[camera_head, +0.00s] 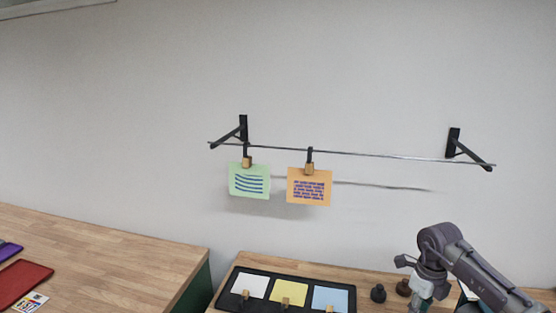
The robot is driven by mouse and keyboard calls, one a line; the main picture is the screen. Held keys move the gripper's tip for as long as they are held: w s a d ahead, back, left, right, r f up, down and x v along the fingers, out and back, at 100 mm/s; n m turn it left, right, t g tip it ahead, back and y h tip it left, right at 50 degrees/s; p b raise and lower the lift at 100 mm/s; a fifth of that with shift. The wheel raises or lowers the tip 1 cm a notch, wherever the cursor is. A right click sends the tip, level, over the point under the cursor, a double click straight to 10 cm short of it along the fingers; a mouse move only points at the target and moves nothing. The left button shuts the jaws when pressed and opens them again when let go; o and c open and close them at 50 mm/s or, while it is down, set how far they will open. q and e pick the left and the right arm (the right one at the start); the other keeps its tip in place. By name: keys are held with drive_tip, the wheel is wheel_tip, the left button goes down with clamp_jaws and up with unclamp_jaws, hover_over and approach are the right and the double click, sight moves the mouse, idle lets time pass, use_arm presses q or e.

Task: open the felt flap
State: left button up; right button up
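A red flat piece (22,284) and a purple flat piece (8,250) lie on the wooden counter at the left edge, both cut off by the frame. I cannot tell whether either is the felt flap, and nothing else in view is clearly a flap. My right arm comes in at the lower right, with its wrist bent down over the lower table. Its gripper (418,305) is at the bottom edge, mostly cut off, so its fingers cannot be made out. My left gripper is not in view.
A small printed card (31,301) lies beside the red piece. A black tray (261,274) with white, yellow and blue cards and clips sits on the lower table. Dark knobs (378,293) stand right of it. A wall rod (380,156) holds clipped green and orange cards.

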drive_tip(key=shift+w+d+r+b, duration=0.15)
drive_tip(key=shift+w+r+b, duration=0.15)
drive_tip(key=shift+w, duration=0.3)
drive_tip(key=shift+w+d+r+b, duration=0.2)
drive_tip(key=shift+w+b, duration=0.1)
drive_tip(key=shift+w, duration=0.25)
drive_tip(key=shift+w+d+r+b, duration=0.2)
drive_tip(key=shift+w+b, duration=0.1)
drive_tip(key=shift+w, duration=0.3)
drive_tip(key=shift+w+d+r+b, duration=0.15)
drive_tip(key=shift+w+b, duration=0.4)
drive_tip(key=shift+w, duration=0.2)
drive_tip(key=shift+w+d+r+b, duration=0.15)
drive_tip(key=shift+w+b, duration=0.35)
drive_tip(key=shift+w, duration=0.25)
drive_tip(key=shift+c, duration=0.2)
drive_tip(key=o, duration=1.2)
drive_tip(key=shift+o, duration=0.2)
wheel_tip(320, 180, up, 8)
drive_tip(key=p, duration=0.5)
